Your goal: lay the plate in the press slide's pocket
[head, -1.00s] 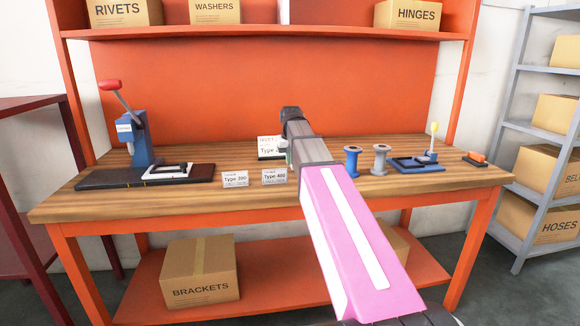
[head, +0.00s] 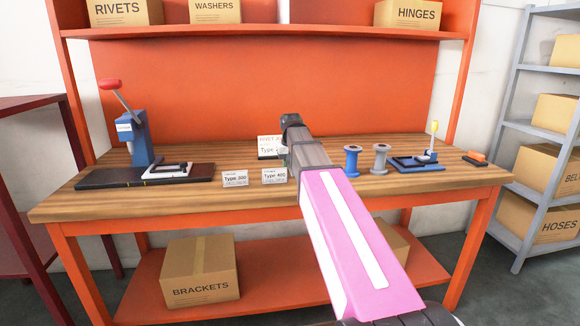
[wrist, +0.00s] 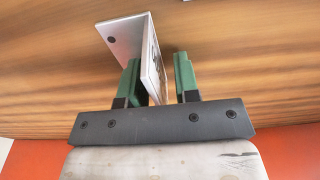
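The press (head: 138,140) stands at the left of the bench, blue with a raised red-knobbed lever. Its dark slide (head: 120,178) lies in front, with a black and white pocket part (head: 168,170); the pocket's inside is hard to see. My gripper (wrist: 157,60) points down at the bench, its two green fingers apart. A thin pale metal piece, perhaps the plate or its stand (wrist: 122,42), stands between them, close to the left finger with a gap to the right one. In the head view my arm partly hides a white card (head: 268,144) beside the gripper.
Small cards reading Type 390 (head: 235,179) and Type 400 (head: 274,176) stand at the front edge. Blue (head: 352,161) and grey (head: 380,158) spools, a blue fixture with a yellow-knobbed lever (head: 418,162) and an orange-topped block (head: 475,158) stand right of my arm.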

